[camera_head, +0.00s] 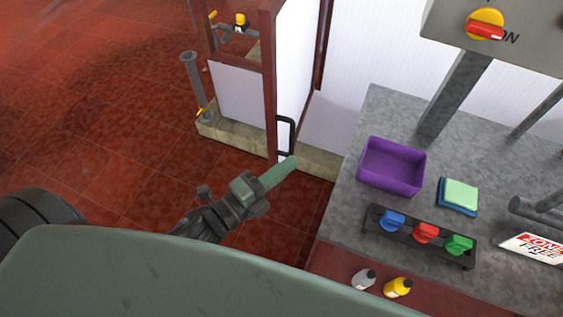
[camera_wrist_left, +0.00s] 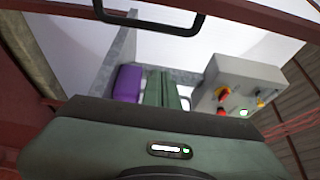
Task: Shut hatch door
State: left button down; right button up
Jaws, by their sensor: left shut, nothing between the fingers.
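The hatch door (camera_head: 296,65) is a tall white panel beside a dark red post at the top centre of the head view. Its black handle (camera_head: 287,136) is a bracket low on the panel; a black bar handle (camera_wrist_left: 150,24) also shows at the top of the left wrist view. I cannot tell for sure how far the door stands open. My left gripper (camera_head: 290,163) has its green fingers together and empty, just below the handle in the head view. The fingers also show in the left wrist view (camera_wrist_left: 161,90). My right gripper is not in view.
A grey counter (camera_head: 345,215) on the right holds a purple bin (camera_head: 392,166), green and blue cloths (camera_head: 459,195) and a rack of coloured knobs (camera_head: 420,236). A grey switch box (camera_head: 520,25) stands above. Open red tiled floor (camera_head: 100,130) lies left.

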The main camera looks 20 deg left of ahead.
aim_at(292, 143)
pick_arm(q)
jog(key=p+x, duration=0.2)
jog(key=x, duration=0.5)
jog(key=shift+w+a+p, duration=0.15)
jog(key=shift+a+p, duration=0.15)
jog(key=shift+a, duration=0.7)
jog(key=shift+w+a+p, duration=0.15)
jog(key=shift+a+p, duration=0.1)
jog(key=shift+a, duration=0.75)
